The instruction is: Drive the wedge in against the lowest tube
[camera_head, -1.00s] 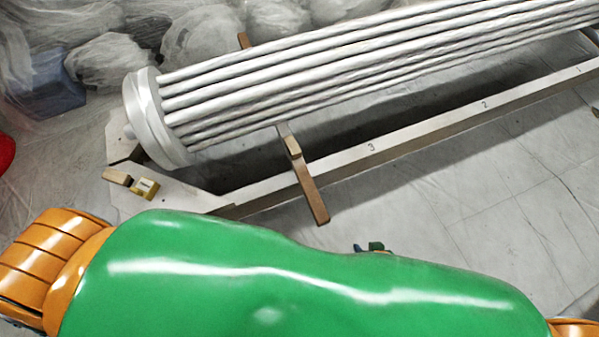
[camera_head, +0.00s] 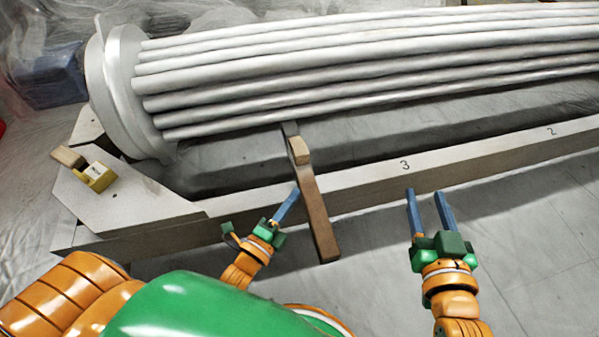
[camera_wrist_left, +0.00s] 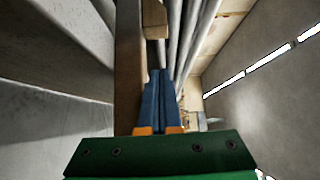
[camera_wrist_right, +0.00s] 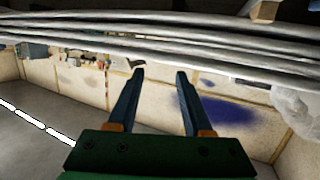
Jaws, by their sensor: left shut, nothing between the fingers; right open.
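The wedge, a small pale wooden block (camera_head: 299,151), sits on a brown wooden bar (camera_head: 320,215) that reaches out from under the tube bundle. It lies just in front of the lowest tube (camera_head: 235,123); a short stretch of bar shows between them, but contact is hard to judge. My left gripper (camera_head: 295,190) is shut and empty, just left of the bar and nearer me than the wedge. In the left wrist view the wedge (camera_wrist_left: 155,18) is ahead of the closed fingers (camera_wrist_left: 159,72). My right gripper (camera_head: 425,192) is open and empty, right of the bar.
A long pale beam (camera_head: 375,178) marked with numbers runs under the bar. A white end plate (camera_head: 125,90) holds the tubes at left. A yellow block (camera_head: 95,177) and a wooden block (camera_head: 68,157) rest on the left support. The sheeted floor at right is clear.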

